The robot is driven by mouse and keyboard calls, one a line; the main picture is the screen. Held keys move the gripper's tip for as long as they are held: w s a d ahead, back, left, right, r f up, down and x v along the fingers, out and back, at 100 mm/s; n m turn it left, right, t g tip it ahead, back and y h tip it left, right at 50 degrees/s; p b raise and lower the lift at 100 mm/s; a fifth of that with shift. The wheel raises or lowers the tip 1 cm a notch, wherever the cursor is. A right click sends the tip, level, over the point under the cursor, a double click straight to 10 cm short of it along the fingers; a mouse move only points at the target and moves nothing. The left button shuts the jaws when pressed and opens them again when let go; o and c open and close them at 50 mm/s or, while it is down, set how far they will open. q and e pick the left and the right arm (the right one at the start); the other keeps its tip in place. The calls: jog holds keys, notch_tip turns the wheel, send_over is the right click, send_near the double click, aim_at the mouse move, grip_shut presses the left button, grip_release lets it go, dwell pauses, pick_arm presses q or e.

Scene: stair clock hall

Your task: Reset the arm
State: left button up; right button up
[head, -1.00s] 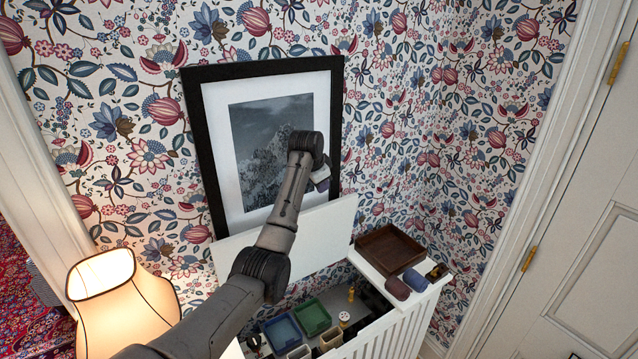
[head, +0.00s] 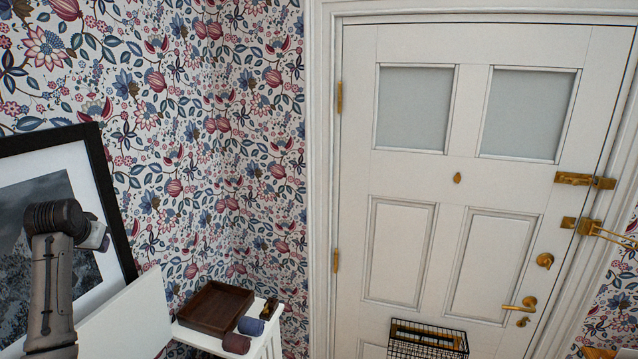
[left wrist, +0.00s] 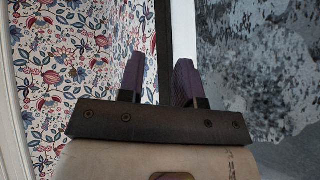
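My left arm comes up at the left edge of the head view, in front of a framed picture (head: 40,210). Its fingers are hidden behind the wrist there. In the left wrist view my left gripper (left wrist: 160,75) is open, with two purple fingers apart and nothing between them. The picture's mat, black frame and grey print (left wrist: 255,65) stand behind the fingers. My right arm and gripper are in neither view.
A white cabinet with a raised lid (head: 128,318) stands below the picture. On its top are a brown wooden tray (head: 214,306), a dark red roll (head: 236,343) and a blue-grey roll (head: 251,326). A white door (head: 455,200) with a wire basket (head: 427,341) is at right.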

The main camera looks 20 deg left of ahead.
pick_arm(q)
jog(key=w+d+r+t+y, duration=0.1)
jog(key=d+r+t+y, duration=0.25)
jog(key=d+r, duration=0.85)
jog(key=s+d+f+m+t+h+p, duration=0.1)
jog(key=d+f+m+h+p, duration=0.15)
jog(key=d+f, duration=0.65)
jog(key=s+d+f+m+t+h+p, duration=0.1)
jog(key=s+d+f+m+t+h, duration=0.3)
jog(key=d, duration=0.9)
jog(key=s+d+f+g+h+p, duration=0.1)
jog(key=s+d+f+g+p, duration=0.15)
jog(key=s+d+f, duration=0.5)
jog(key=s+d+f+g+h+p, duration=0.1)
jog(key=s+d+f+g, duration=0.3)
jog(key=f, duration=0.6)
jog(key=s+d+f+g+p, duration=0.1)
jog(key=s+d+f+g, duration=0.1)
jog(key=s+f, duration=0.3)
jog(key=s+d+f+g+p, duration=0.2)
jog(key=s+f, duration=0.3)
jog(key=s, duration=0.7)
jog(key=shift+s+f+m+g+h, duration=0.2)
jog(key=shift+f+m+g+h, duration=0.15)
jog(key=shift+f+g+h, duration=0.05)
